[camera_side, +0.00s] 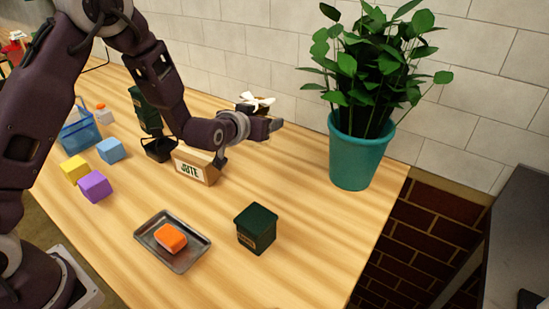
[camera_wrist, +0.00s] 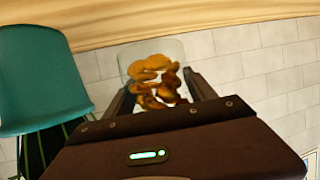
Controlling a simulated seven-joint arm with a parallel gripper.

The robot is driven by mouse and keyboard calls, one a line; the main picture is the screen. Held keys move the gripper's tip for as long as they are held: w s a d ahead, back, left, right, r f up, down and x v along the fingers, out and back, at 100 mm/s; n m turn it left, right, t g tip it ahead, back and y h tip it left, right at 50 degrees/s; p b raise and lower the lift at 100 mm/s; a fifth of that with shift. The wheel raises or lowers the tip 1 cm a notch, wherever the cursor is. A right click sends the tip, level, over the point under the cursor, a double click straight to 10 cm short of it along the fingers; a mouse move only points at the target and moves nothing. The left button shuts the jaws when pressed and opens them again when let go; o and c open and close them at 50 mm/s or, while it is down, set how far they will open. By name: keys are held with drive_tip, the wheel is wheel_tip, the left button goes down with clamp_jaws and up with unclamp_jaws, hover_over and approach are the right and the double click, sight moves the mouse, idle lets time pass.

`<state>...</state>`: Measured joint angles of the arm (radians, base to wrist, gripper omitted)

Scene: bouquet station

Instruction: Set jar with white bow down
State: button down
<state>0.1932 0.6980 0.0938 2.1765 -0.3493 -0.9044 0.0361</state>
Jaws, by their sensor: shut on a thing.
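The jar with the white bow (camera_side: 256,104) is at the back of the table in the side view, partly hidden behind my gripper (camera_side: 264,127). The bow is on top and the jar looks about upright. In the wrist view the jar (camera_wrist: 155,72) is clear glass with brown and orange pieces inside, between the two fingers of my gripper (camera_wrist: 160,90). My gripper is shut on it. I cannot tell whether its base touches the table.
A teal pot (camera_side: 360,150) with a leafy plant stands to the right. A jute box (camera_side: 197,166) is below my gripper. A dark green box (camera_side: 256,229) and a metal tray (camera_side: 151,253) with an orange block (camera_side: 171,237) are nearer the front. The centre-right table (camera_side: 310,190) is clear.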

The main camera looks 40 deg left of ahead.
drive_tip(key=s+d+r+m+g+h, duration=0.2)
drive_tip(key=d+m+h, duration=0.3)
drive_tip(key=d, duration=0.4)
drive_tip(key=s+d+r+m+g+h, duration=0.3)
drive_tip(key=d+m+h, duration=0.2)
drive_tip(key=d, duration=0.5)
drive_tip(key=s+d+r+m+g+h, duration=0.2)
drive_tip(key=d+m+h, duration=0.3)
drive_tip(key=d, duration=0.4)
drive_tip(key=a+f+m+g, duration=0.1)
drive_tip(key=f, duration=0.4)
drive_tip(key=s+a+f+m+g, duration=0.1)
drive_tip(key=a+f, duration=0.1)
drive_tip(key=f, duration=0.3)
drive_tip(key=a+f+m+g+h, duration=0.1)
drive_tip(key=a+f+g, duration=0.1)
drive_tip(key=f, duration=0.4)
drive_tip(key=shift+s+a+m, duration=0.2)
drive_tip(key=shift+s+m, duration=0.05)
drive_tip(key=shift+m, duration=0.05)
drive_tip(key=shift+f, duration=0.35)
drive_tip(key=shift+f, duration=0.1)
drive_tip(key=shift+c, duration=1.5)
unclamp_jaws()
drive_tip(key=shift+f, duration=0.1)
